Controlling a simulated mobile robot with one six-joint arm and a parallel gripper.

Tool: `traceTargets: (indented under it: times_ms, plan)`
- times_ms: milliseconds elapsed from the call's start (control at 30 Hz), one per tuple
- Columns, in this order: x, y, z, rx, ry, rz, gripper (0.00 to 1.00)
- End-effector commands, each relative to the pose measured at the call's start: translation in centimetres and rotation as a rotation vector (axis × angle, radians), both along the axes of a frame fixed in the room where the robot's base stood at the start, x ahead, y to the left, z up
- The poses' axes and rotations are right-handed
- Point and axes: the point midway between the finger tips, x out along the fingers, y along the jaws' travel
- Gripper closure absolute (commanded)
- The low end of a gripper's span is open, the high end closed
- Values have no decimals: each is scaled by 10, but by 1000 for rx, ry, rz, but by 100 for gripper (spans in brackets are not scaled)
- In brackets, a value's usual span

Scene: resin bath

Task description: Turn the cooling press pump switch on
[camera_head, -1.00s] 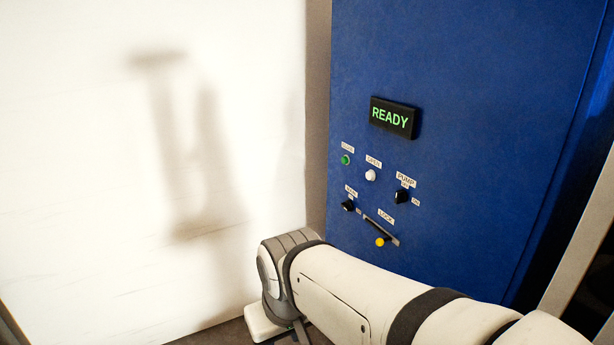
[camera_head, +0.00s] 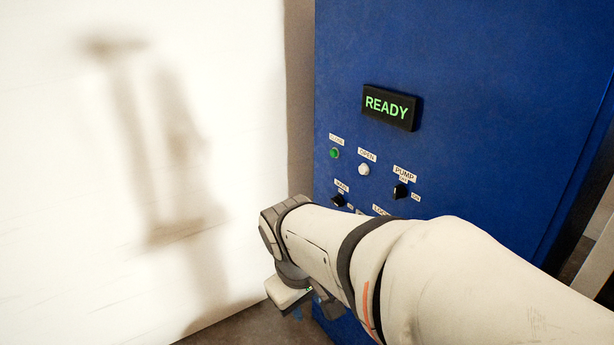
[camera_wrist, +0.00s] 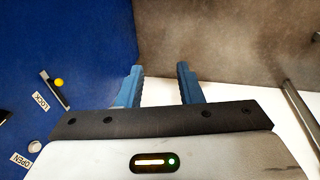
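The pump switch (camera_head: 401,190) is a black knob on the blue press panel (camera_head: 480,100), under a PUMP label, with a smaller mark above it and an ON mark to its right. Its exact pointer direction is too small to tell. My arm reaches across the lower panel in the head view, below the switch and apart from it. My gripper (camera_wrist: 158,88) shows two blue fingers, spread apart with nothing between them. In the wrist view they point past the panel's edge toward a brown-grey surface. The pump switch does not show in the wrist view.
A READY display (camera_head: 390,105) sits above the controls. A green button (camera_head: 335,153), a white button (camera_head: 363,170) and a black main knob (camera_head: 338,200) are left of the switch. The lock lever with a yellow ball (camera_wrist: 59,84) shows in the wrist view. A white wall (camera_head: 60,200) stands left.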

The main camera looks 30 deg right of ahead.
Motion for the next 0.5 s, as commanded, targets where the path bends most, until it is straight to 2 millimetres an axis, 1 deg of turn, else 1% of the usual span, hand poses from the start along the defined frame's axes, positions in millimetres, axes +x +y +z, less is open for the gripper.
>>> traceTargets:
  times_ms: [33, 67, 100, 167, 200, 267, 300, 367, 400, 500]
  plan:
    - [6, -22, -3, -84, 72, 44, 67]
    - [9, -36, -3, -141, 115, 77, 67]
    - [14, -56, -3, -220, 180, 125, 67]
    - [22, -86, -2, -338, 281, 201, 67]
    - [29, -106, 0, -414, 348, 251, 67]
    - [41, -135, 4, -524, 453, 329, 67]
    - [49, -154, 7, -595, 523, 383, 67]
    - [64, -180, 11, -699, 630, 462, 67]
    - [75, -197, 14, -765, 701, 515, 67]
    - [104, -234, 19, -923, 870, 648, 67]
